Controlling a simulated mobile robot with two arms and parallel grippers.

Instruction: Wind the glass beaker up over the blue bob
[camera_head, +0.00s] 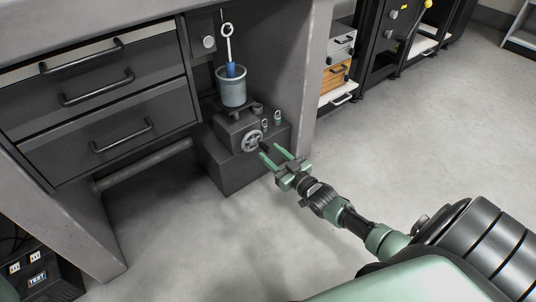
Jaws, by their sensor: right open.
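The glass beaker (232,94) stands on a small platform on top of a dark jack block (233,131) under the table. The blue bob (232,70) hangs from a white ring and shows at the beaker's mouth; its lower end is hidden by the beaker wall or rim. A grey handwheel (252,141) is on the front of the block. My right gripper (268,153) is open, its green fingers pointing at the handwheel from the lower right. I cannot tell whether a finger touches the wheel. My left gripper is not in view.
Small metal weights (277,117) sit on the block's right side. A drawer unit (105,95) is close at the left, and the table's leg (299,80) stands at the right. The floor (200,240) in front is clear.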

